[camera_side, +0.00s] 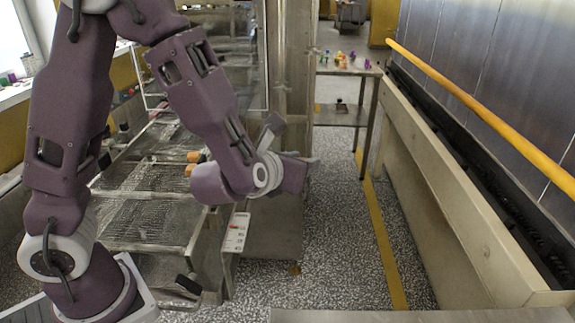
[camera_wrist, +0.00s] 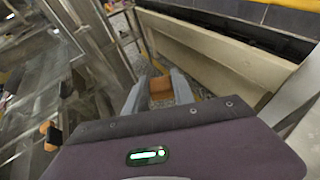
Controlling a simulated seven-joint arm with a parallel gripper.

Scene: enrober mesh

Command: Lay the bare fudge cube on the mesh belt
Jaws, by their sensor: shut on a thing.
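My gripper (camera_wrist: 160,90) is shut on an orange-brown cube, the bare fudge cube (camera_wrist: 161,86), which shows between the two grey fingers in the wrist view. In the side view my gripper (camera_side: 298,171) is off to the right of the mesh belt (camera_side: 140,222), out over the aisle side. The held cube cannot be made out there. The wire mesh belt lies left of my gripper and runs toward the back. Two small orange-and-dark pieces (camera_side: 193,157) sit near its right edge; similar pieces (camera_wrist: 50,138) show at the left of the wrist view.
A tall metal frame post (camera_side: 295,70) stands just behind my gripper. A labelled panel (camera_side: 236,232) is at the machine's right side. A beige barrier (camera_side: 430,190) with a yellow rail (camera_side: 490,115) runs along the right. The speckled floor (camera_side: 335,220) between is clear.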

